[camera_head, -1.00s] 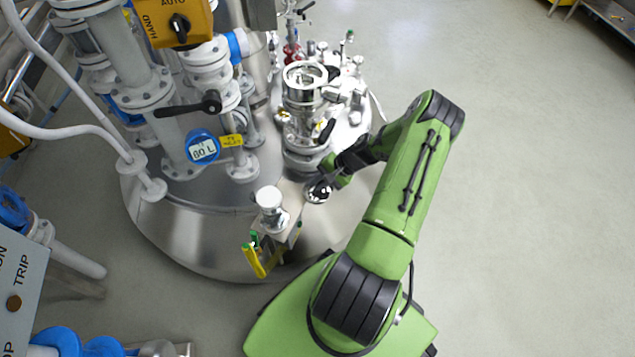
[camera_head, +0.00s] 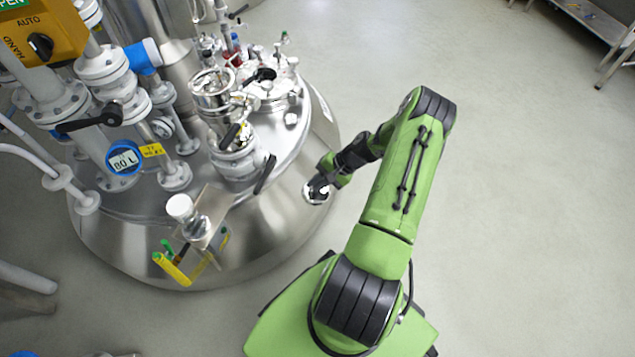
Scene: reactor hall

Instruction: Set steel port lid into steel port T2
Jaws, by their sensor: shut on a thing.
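My gripper (camera_head: 323,180) is at the end of my green arm and is shut on a small, shiny round piece, which looks like the steel port lid (camera_head: 317,193). It shows at the right edge of the steel vessel (camera_head: 277,212) in the picture. Its height above the vessel cannot be told. Several steel fittings stand on the vessel top to the left of my gripper, including a tall flanged port with a round glass top (camera_head: 212,88). No T2 label is readable, so I cannot tell which one is steel port T2.
Pipes, a blue gauge (camera_head: 124,158) and a yellow switch box (camera_head: 38,40) crowd the left. The floor (camera_head: 510,200) to the right is clear; a metal table (camera_head: 590,18) stands far right.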

